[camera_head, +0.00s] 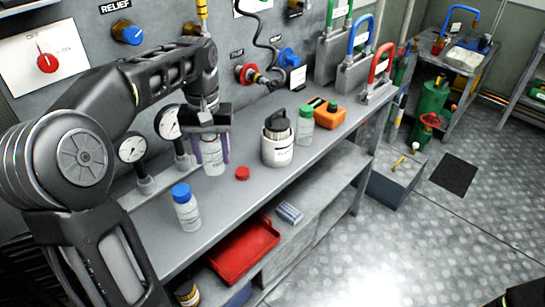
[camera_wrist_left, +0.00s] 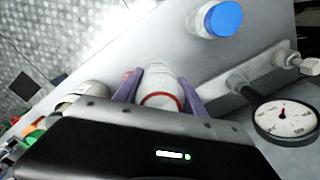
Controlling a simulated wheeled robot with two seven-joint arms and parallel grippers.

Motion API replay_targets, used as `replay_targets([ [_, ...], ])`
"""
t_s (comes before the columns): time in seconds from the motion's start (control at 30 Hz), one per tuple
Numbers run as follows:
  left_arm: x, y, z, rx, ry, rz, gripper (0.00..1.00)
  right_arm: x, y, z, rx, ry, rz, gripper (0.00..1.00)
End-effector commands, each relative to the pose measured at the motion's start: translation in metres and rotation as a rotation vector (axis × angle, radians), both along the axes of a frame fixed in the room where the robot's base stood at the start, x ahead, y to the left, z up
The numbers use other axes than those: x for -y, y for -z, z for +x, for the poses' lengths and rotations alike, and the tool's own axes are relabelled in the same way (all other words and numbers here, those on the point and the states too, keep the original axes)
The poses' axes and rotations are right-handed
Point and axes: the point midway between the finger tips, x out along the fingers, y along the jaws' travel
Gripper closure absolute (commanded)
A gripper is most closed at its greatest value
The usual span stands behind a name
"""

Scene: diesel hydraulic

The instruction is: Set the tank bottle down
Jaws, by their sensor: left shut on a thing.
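My left gripper (camera_head: 212,160) is above the bench, its purple fingers shut around the tank bottle (camera_head: 214,157), a clear-white bottle that looks upright. In the left wrist view the bottle (camera_wrist_left: 160,88) sits between the two fingers, with a red ring near its open-looking neck. Its base is close to the bench top; I cannot tell if it touches. A red cap (camera_head: 242,173) lies on the bench just right of the bottle.
On the bench (camera_head: 225,205) stand a blue-capped bottle (camera_head: 187,207) in front, a white tub (camera_head: 277,142), a green-capped bottle (camera_head: 305,124) and an orange box (camera_head: 328,112). Two gauges (camera_head: 132,147) stand behind left. A red tray (camera_head: 243,250) is on the lower shelf.

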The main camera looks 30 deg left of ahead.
Motion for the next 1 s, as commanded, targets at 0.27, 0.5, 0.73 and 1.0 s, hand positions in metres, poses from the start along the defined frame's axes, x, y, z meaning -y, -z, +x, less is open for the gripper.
replay_targets([
  [0.27,-0.01,-0.008,-0.008,0.001,-0.029,-0.002,1.0,0.0,0.0,0.0,0.0,0.001,0.0,0.44],
  [0.5,-0.009,-0.002,-0.009,-0.003,-0.028,-0.001,1.0,0.0,0.0,0.0,0.0,0.001,0.0,0.44],
  [0.73,-0.009,0.035,-0.009,-0.004,-0.028,-0.002,1.0,0.0,-0.003,0.0,0.0,0.001,0.0,0.44],
  [1.0,-0.009,0.055,-0.008,0.0,-0.028,-0.001,1.0,0.0,-0.003,0.0,0.0,0.0,0.0,0.44],
])
